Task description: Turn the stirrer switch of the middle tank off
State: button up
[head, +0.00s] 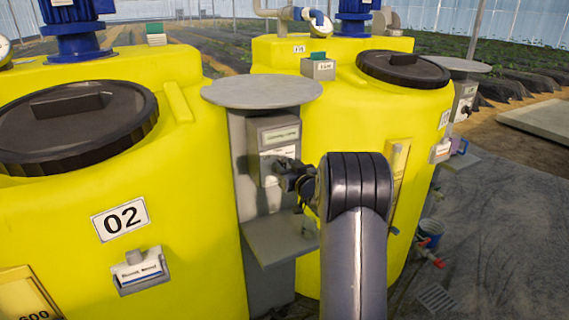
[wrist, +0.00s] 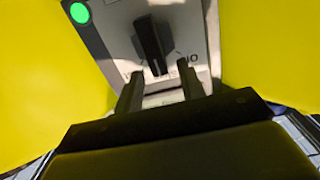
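A grey switch box (head: 273,140) is mounted on a grey post between the yellow tank marked 02 (head: 185,215) and another yellow tank (head: 335,120) to its right. In the wrist view, its pale panel has a black rotary switch knob (wrist: 151,45), slightly tilted from upright in the picture. A green lamp (wrist: 79,12) is lit at the panel's upper left. My gripper (head: 290,178) is at the box front in the head view, hiding part of it.
A round grey cover (head: 262,91) tops the post, and a grey shelf (head: 282,238) juts out below the box. Tank walls stand close on both sides. The paved floor (head: 510,215) there is mostly clear.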

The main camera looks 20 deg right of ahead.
jog(key=shift+w, duration=0.6)
jog(key=shift+c, duration=0.5)
grip_shut()
